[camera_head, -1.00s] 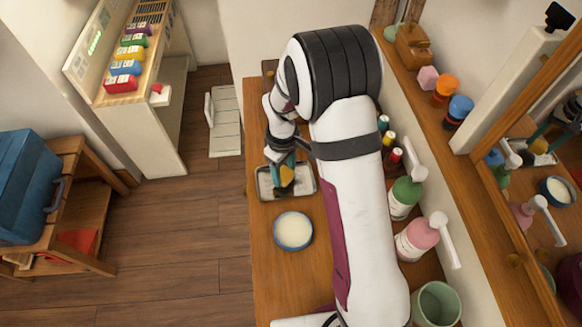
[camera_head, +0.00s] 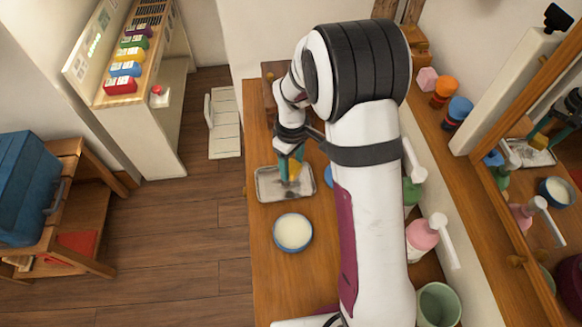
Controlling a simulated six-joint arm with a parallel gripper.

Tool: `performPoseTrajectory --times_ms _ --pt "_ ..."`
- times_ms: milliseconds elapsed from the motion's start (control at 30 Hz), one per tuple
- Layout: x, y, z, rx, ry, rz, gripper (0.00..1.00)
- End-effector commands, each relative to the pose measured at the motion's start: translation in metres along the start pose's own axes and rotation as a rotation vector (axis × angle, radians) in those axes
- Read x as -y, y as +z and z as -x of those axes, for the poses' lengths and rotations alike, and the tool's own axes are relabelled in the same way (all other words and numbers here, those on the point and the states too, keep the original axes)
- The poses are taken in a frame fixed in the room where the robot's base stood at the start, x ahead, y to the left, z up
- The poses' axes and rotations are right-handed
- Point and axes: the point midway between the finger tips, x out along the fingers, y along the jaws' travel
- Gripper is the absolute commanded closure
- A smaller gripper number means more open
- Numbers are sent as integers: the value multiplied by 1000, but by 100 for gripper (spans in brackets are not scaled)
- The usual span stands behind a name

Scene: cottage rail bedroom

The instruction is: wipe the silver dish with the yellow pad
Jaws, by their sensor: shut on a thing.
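The silver dish (camera_head: 270,193) is a shallow rectangular tray on the wooden counter. My gripper (camera_head: 291,170) reaches down over the dish's right half, with its teal fingers shut on the yellow pad (camera_head: 295,171). Only part of the pad shows between the fingers. I cannot tell whether the pad touches the dish floor. The dish surface looks greyish and mottled. Dish and gripper also show in the mirror at the right.
A blue bowl with pale contents (camera_head: 293,232) stands just in front of the dish. Pump bottles, one with pink liquid (camera_head: 422,236), and a green cup (camera_head: 438,304) line the right side, partly behind my arm. The counter's left edge is close to the dish.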

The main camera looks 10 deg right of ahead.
Motion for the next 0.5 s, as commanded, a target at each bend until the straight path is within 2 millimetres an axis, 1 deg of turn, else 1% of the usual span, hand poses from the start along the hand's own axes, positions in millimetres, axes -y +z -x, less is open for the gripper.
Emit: performPoseTrajectory --times_ms 300,400,500 --pt "0 0 29 -1 1 0 100" --pt "0 0 34 -1 1 0 100" --pt "0 0 36 0 0 0 100"
